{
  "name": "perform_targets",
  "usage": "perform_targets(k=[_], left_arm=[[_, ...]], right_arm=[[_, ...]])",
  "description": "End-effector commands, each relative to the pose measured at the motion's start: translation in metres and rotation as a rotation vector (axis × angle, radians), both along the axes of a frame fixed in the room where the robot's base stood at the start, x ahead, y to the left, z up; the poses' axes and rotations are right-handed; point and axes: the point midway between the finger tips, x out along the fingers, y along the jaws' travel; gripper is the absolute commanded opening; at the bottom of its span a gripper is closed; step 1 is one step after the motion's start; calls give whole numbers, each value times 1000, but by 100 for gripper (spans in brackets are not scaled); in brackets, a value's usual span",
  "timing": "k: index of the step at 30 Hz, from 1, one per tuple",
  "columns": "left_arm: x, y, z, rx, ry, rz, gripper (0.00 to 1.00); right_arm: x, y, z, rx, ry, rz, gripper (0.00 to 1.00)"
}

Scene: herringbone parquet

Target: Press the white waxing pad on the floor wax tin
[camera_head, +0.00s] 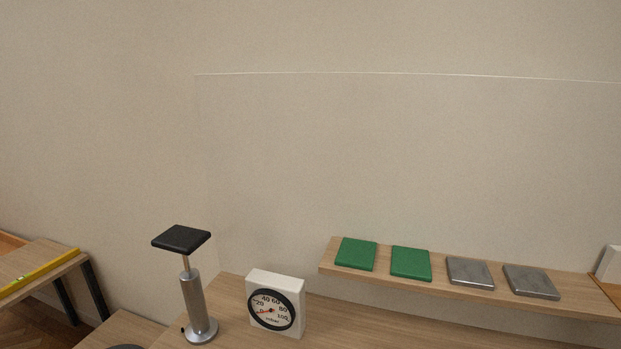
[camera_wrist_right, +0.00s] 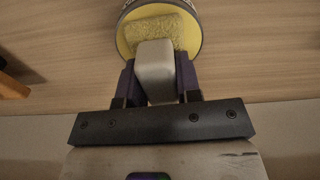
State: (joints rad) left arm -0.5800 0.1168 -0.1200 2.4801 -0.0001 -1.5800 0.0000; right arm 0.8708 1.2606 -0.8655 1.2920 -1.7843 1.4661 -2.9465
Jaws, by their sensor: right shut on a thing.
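In the right wrist view, my right gripper (camera_wrist_right: 157,74) is shut on a pale grey-white block (camera_wrist_right: 155,58), which appears to be the grip of the waxing pad. A textured, yellowish rectangular pad (camera_wrist_right: 163,24) shows at the block's far end. It lies over the round floor wax tin (camera_wrist_right: 194,45), which has a yellow face and a dark rim. The tin's top is cut off by the picture edge. Whether the pad touches the wax I cannot tell from this angle. Neither gripper, nor the tin or pad, shows in the head view.
In the head view, a white dial gauge (camera_head: 288,283) and a metal post with a black plate (camera_head: 182,239) stand on the left. A raised wooden shelf (camera_head: 400,279) holds two green pads (camera_head: 356,254) and two grey pads (camera_head: 470,272). A yellow level (camera_head: 40,271) lies far left.

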Motion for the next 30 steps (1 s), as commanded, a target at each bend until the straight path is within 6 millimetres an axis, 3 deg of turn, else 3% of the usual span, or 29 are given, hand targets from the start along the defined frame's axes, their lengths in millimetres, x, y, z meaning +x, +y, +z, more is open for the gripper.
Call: perform_targets(k=[8,30], left_arm=[[0,3,7,9,0,-5,43],[0,-1,67,-4,0,3,43]], right_arm=[[0,0,6,-1,3,1,13],[0,0,71,0,0,0,13]])
